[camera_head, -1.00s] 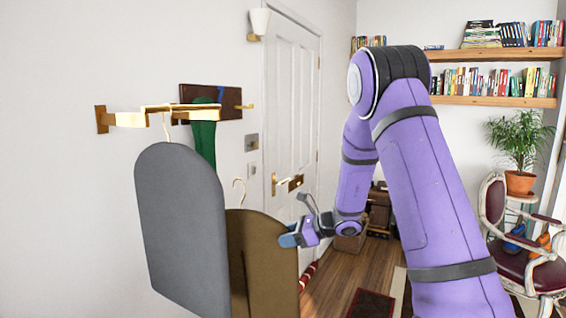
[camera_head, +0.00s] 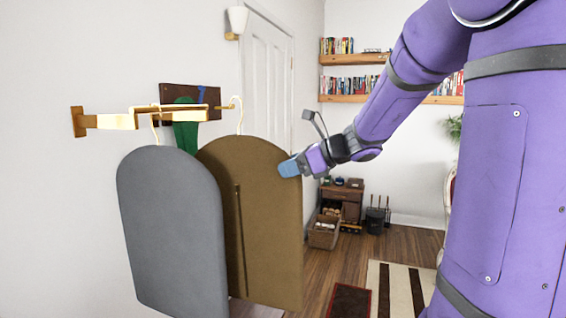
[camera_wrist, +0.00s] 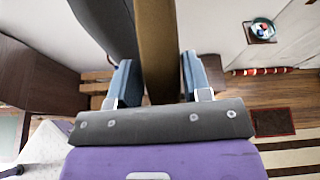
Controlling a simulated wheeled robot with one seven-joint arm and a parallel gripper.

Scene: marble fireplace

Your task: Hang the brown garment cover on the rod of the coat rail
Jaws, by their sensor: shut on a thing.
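The brown garment cover (camera_head: 258,215) hangs upright, partly behind the grey garment cover (camera_head: 170,225). My gripper (camera_head: 290,168) is shut on its upper right edge. In the wrist view the brown cover (camera_wrist: 156,45) stands edge-on between my blue fingers (camera_wrist: 158,75). Its thin hook (camera_head: 238,112) rises to about rail height, to the right of the visible end of the gold coat rail (camera_head: 170,108). It overlaps a peg behind in the picture; I cannot tell whether it touches anything. The grey cover's hook (camera_head: 155,122) is at the rod.
A dark wall board (camera_head: 178,92) with a green garment (camera_head: 186,135) is behind the rail. A white door (camera_head: 268,75) is beyond. The grey cover (camera_wrist: 105,25) is close left of the brown one in the wrist view. Floor (camera_head: 395,245) to the right is open.

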